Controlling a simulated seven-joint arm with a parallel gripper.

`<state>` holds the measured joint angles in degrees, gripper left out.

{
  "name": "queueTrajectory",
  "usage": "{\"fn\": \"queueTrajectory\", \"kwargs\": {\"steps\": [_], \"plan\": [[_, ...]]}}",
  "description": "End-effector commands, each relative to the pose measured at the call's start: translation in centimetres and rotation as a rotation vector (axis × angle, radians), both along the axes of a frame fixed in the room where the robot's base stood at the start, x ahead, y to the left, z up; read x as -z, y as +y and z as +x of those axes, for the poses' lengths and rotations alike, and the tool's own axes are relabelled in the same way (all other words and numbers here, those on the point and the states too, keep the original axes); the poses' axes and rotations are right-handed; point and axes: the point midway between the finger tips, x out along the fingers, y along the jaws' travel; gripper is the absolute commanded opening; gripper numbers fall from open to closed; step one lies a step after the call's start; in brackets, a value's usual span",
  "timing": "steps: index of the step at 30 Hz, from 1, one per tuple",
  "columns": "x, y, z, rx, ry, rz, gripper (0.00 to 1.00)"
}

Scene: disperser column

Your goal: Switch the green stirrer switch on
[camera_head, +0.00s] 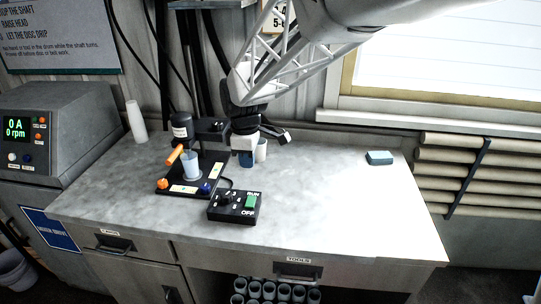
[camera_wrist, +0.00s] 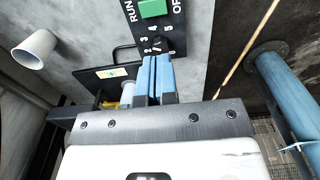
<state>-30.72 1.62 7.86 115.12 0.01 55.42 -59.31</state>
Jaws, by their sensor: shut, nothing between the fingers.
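The green switch (camera_head: 252,202) is on a black control box (camera_head: 224,215) at the front of the bench, between the printed words RUN and OFF. I cannot tell which way it is set. It also shows at the top of the wrist view (camera_wrist: 153,8), above a numbered dial (camera_wrist: 154,43). My gripper (camera_head: 246,158) is behind the box in the head view and above the bench. Its blue fingers (camera_wrist: 155,75) are together and empty, partly covering the dial end of the box in the wrist view. I see no contact with the switch.
A stirrer stand (camera_head: 200,170) with a cup (camera_head: 190,163) and orange handle is left of the gripper. The right bench is mostly clear.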

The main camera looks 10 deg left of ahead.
Motion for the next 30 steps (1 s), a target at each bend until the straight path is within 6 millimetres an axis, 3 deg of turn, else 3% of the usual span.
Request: {"fn": "queueTrajectory", "kwargs": {"steps": [11, 30], "plan": [[1.9, 0.0, 0.0, 0.001, 0.001, -0.001, 0.00], [11.1, 0.0, 0.0, 0.001, 0.002, -0.001, 0.00]]}}
